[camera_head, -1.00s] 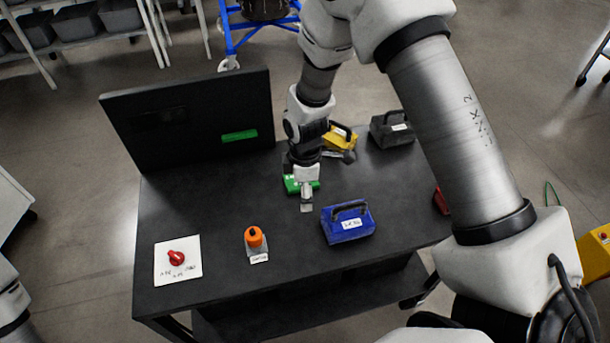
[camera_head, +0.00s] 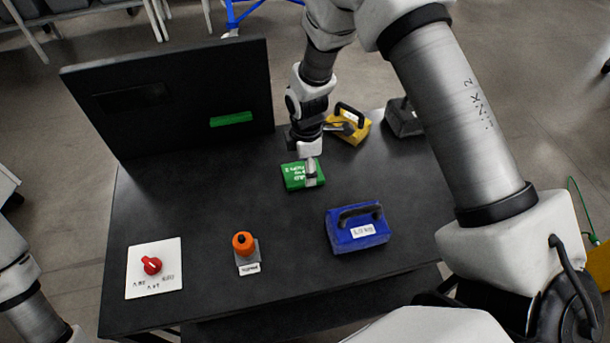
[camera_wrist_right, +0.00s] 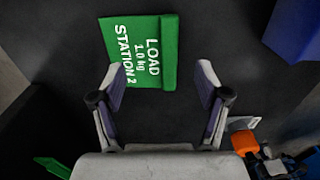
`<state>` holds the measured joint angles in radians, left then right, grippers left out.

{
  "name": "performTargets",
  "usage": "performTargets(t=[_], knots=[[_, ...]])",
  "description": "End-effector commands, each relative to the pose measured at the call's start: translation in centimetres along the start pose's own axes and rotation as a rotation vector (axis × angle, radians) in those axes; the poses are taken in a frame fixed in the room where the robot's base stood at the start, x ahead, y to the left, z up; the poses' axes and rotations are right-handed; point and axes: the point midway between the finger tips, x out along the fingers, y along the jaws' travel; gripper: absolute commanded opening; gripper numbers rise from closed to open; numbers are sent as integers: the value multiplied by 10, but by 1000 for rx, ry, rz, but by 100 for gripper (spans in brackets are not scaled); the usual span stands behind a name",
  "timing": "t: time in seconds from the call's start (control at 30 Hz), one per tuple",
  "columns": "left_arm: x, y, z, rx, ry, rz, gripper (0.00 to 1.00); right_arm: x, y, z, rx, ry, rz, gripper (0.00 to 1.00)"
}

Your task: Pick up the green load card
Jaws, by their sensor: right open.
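The green load card (camera_head: 294,173) lies on the black table, marked "LOAD 1.0 kg STATION 2" in the right wrist view (camera_wrist_right: 150,30). My right gripper (camera_head: 311,175) is above the card in the head view and hides part of it. In the right wrist view the gripper (camera_wrist_right: 161,75) is open, with its two fingers spread apart and nothing between them held. The card is beyond the fingertips, its near edge reaching toward the left finger. Whether a finger touches it cannot be told. My left gripper is out of view.
A blue block with a handle (camera_head: 357,232) is right of the card. An orange knob (camera_head: 243,243) and a red knob on a white plate (camera_head: 152,266) are nearer the front. A yellow block (camera_head: 358,131) and a dark grey one (camera_head: 403,118) are behind. A black panel (camera_head: 165,95) stands at the back left.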

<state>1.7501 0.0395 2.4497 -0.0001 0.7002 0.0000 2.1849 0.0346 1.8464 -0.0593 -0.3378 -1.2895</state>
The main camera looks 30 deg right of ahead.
Motion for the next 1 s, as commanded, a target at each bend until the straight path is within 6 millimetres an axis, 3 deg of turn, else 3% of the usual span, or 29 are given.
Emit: performTargets(t=[0.07, 0.2, 0.4, 0.43, 0.53, 0.6, 0.73, 1.0], knots=[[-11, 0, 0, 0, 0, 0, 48, 12, 3, -2, 0, -2, -5, 75], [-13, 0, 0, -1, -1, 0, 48, 33, 3, -2, 0, -1, -2, 75], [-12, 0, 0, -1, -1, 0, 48, 37, 3, -2, 0, 0, -1, 75], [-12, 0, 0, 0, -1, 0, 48, 36, 3, -2, 0, 0, -1, 71], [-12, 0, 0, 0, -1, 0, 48, 36, 3, -2, 0, 0, -1, 36], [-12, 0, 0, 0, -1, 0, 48, 36, 3, -2, 0, -1, -1, 22], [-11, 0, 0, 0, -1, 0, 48, 37, 2, -2, 0, -1, -2, 14], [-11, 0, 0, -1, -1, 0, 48, 38, 2, -2, 0, -1, -3, 12]])
